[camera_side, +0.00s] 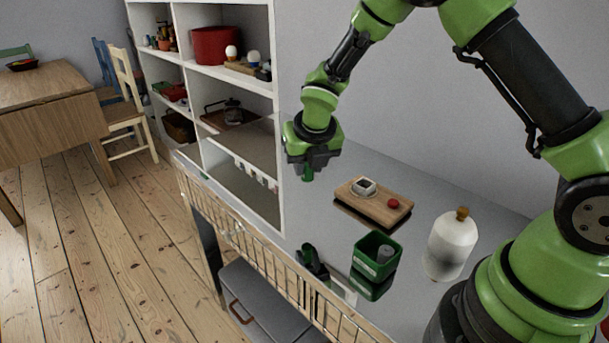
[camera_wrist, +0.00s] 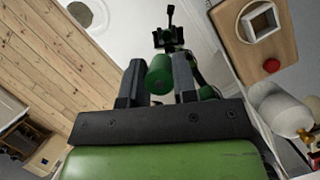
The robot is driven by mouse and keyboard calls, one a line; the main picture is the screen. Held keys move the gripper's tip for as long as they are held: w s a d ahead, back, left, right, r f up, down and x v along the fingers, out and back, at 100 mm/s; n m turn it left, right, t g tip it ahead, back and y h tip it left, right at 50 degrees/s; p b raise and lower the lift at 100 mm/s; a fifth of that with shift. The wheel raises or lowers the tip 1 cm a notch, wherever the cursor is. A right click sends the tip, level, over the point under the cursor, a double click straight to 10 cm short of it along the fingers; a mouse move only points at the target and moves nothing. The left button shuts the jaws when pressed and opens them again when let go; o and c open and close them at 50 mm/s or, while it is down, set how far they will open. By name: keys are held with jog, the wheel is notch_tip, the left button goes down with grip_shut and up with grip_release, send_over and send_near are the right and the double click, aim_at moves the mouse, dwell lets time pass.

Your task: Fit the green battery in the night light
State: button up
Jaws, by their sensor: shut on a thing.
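My gripper (camera_side: 309,168) is shut on the green battery (camera_side: 308,174). In the wrist view the battery (camera_wrist: 160,72) sits between the two dark fingers of my gripper (camera_wrist: 158,82). They hang in the air above the grey counter, to the left of a wooden board. The night light (camera_side: 364,186) appears to be the small white square housing with an opening on the board (camera_side: 368,207). It also shows in the wrist view (camera_wrist: 262,22), at the upper right. A red button (camera_side: 393,204) is on the board to its right.
A green box (camera_side: 387,238) holding a grey cylinder stands in front of the board. A white bottle (camera_side: 453,243) with a cork-like top stands to the right. A small dark green object (camera_side: 313,262) is near the railed front edge. White shelves (camera_side: 237,88) rise behind on the left.

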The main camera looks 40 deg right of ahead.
jog(key=s+d+m+g+h, duration=0.2)
jog(key=s+d+m+g, duration=0.1)
jog(key=d+m, duration=0.8)
jog(key=shift+s+d+r+m+g, duration=0.35)
jog(key=shift+s+d, duration=0.55)
jog(key=shift+d, duration=0.3)
jog(key=shift+f, duration=0.1)
send_over(367, 184)
jog(key=a, duration=0.2)
jog(key=shift+s+d+f, duration=0.1)
jog(key=shift+f, duration=1.15)
jog(key=shift+d+f, duration=0.1)
jog(key=shift+f, duration=1.1)
jog(key=shift+f, duration=0.95)
jog(key=o, duration=1)
jog(key=shift+f, duration=0.1)
notch_tip(367, 184, up, 7)
